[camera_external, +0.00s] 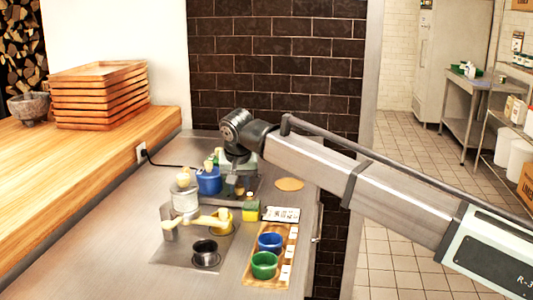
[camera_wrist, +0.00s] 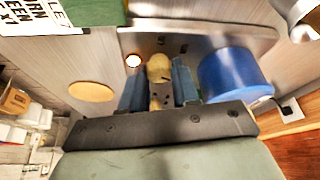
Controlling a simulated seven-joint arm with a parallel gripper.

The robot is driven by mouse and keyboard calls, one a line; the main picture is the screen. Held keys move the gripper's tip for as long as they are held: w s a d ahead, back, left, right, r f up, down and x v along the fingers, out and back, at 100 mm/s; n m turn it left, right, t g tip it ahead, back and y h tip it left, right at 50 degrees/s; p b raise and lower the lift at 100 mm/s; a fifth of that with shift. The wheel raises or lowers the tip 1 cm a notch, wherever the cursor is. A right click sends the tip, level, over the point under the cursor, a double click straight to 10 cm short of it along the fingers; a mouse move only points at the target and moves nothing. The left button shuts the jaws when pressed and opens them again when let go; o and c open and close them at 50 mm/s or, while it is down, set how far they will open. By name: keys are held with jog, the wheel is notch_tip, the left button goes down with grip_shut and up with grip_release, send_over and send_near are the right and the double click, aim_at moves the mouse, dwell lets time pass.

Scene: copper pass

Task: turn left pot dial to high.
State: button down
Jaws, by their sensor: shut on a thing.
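My gripper (camera_wrist: 158,84) is shut on a tan, rounded knob-like piece (camera_wrist: 159,68), which shows between its two grey-blue fingers in the wrist view. I take this piece for the dial; no marks or setting on it can be read. A blue pot (camera_wrist: 236,75) stands right beside the fingers, on a metal plate (camera_wrist: 205,38). In the external view the blue pot (camera_external: 208,181) is just left of my gripper (camera_external: 238,184), at the back of the steel counter. The arm and wrist hide most of the dial area there.
A wooden tray (camera_external: 250,282) holds a blue bowl (camera_external: 270,242) and a green bowl (camera_external: 264,264). A round tan disc (camera_external: 289,184) lies right of the gripper.

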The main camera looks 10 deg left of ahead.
jog(key=c, duration=0.8)
grip_release()
jog(key=shift+c, duration=0.2)
jog(key=v, duration=1.3)
jog(key=shift+r, duration=0.4)
